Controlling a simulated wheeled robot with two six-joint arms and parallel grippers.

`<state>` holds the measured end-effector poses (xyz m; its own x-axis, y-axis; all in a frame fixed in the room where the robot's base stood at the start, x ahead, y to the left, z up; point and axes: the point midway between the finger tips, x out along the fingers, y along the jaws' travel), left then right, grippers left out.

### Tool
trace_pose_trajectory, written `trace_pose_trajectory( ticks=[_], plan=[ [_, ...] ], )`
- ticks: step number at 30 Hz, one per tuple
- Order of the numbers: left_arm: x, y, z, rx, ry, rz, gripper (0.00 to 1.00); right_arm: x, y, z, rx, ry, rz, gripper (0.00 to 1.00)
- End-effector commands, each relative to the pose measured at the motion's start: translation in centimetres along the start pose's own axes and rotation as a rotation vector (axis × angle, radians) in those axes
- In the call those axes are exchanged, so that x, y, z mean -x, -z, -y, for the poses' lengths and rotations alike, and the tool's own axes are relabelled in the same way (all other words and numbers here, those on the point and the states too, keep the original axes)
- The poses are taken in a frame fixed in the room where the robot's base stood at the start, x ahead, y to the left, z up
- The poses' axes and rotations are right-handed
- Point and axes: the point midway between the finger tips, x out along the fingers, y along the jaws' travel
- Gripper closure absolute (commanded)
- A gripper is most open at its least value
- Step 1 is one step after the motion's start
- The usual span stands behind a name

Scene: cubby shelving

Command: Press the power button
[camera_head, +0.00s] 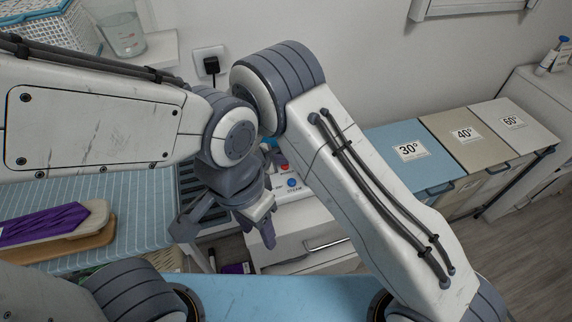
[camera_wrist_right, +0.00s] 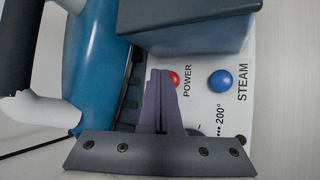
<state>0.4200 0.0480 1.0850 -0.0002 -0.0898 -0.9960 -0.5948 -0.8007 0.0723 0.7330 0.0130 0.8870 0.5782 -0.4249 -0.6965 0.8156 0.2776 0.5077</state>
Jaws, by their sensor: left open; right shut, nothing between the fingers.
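The red POWER button (camera_wrist_right: 174,78) is on a white panel (camera_wrist_right: 238,125) in the right wrist view, partly covered by the closed fingers of my right gripper (camera_wrist_right: 160,74). I cannot tell whether the fingertips touch it. The blue STEAM button (camera_wrist_right: 220,81) sits beside it. In the head view the red button (camera_head: 284,166) and blue button (camera_head: 292,182) show between my arms; my right gripper is mostly hidden there behind the arm links. My left gripper (camera_head: 226,232) is open, its fingers pointing down, lower and left of the buttons.
A teal appliance body (camera_wrist_right: 90,70) and a dark block (camera_wrist_right: 185,25) crowd the panel. The unit stands on a white drawer cabinet (camera_head: 290,247). A blue ironing surface (camera_head: 140,205) with a purple cloth (camera_head: 45,225) lies left. Bins labelled 30° (camera_head: 408,150), 40° and 60° stand right.

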Motion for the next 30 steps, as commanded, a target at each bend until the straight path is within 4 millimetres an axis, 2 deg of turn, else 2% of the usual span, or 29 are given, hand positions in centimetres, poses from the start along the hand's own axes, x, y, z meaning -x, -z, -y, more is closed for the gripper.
trace_pose_trajectory(
  ticks=[4,30],
  plan=[
    [-0.79,-0.04,0.06,0.0,0.0,0.0,0.5,-0.37,0.31,0.36,0.0,0.0,0.0,1.0],
    [-0.62,-0.03,0.05,0.0,0.0,0.0,0.5,0.3,-0.15,-0.09,0.001,0.001,-0.001,1.0]
  ],
)
